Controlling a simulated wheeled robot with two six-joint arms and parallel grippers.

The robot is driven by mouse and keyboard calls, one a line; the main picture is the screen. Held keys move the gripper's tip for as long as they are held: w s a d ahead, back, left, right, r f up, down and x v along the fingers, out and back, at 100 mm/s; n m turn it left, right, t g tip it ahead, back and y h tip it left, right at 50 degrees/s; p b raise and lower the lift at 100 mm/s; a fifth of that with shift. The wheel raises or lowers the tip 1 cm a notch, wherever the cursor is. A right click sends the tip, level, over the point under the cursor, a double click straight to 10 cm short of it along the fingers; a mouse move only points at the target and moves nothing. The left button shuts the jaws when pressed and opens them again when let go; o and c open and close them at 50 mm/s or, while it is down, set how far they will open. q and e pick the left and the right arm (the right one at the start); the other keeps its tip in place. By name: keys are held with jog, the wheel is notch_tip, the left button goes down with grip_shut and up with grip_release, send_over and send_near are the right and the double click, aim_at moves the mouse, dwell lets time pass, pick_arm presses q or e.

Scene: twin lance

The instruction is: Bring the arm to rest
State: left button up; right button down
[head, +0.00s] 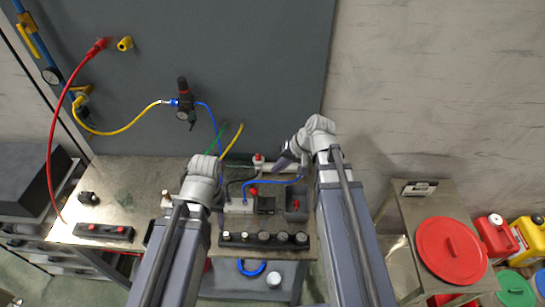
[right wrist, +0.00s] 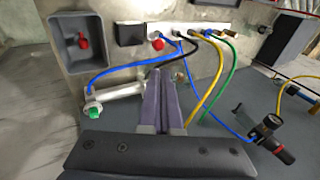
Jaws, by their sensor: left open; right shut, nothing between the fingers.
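My right gripper (head: 283,161) is over the back of the workbench (head: 130,180), near the grey wall panel (head: 270,60). In the right wrist view its two purple fingers (right wrist: 165,75) lie together with nothing between them. They point toward a white manifold block with hoses (right wrist: 205,35) and lie close to a white cylinder (right wrist: 118,92); I cannot tell if they touch it. My left gripper (head: 217,198) is over the middle of the bench, mostly hidden behind its own wrist. I see nothing held in it.
A black strip with several knobs (head: 264,240) lies along the bench front. A grey tray with a red part (head: 296,205) is beside my right arm. Red and yellow hoses (head: 130,130) hang at the left. A side table with a red lid (head: 451,250) stands right.

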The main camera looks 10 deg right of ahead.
jog(key=shift+f, duration=0.1)
jog(key=s+a+f+n+g+h+b, duration=0.1)
jog(key=s+a+f+n+h+b, duration=0.1)
jog(key=s+a+f+b, duration=0.1)
jog(key=s+a+f+n+g+h+b, duration=0.1)
jog(key=s+a+f+n+h+b, duration=0.1)
jog(key=s+a+f+b, duration=0.2)
jog(key=s+a+f+n+g+h+b, duration=0.1)
jog(key=s+a+f+n+b, duration=0.2)
jog(key=f+b, duration=0.3)
jog(key=shift+s+a+f+h, duration=0.1)
jog(key=shift+s+f+h, duration=0.1)
jog(key=shift+s+f, duration=0.4)
jog(key=shift+s+a+f+h, duration=0.1)
jog(key=shift+s+f+h, duration=0.15)
jog(key=shift+f, duration=0.55)
jog(key=shift+s+f, duration=0.15)
jog(key=shift+s, duration=0.2)
jog(key=shift+h, duration=0.25)
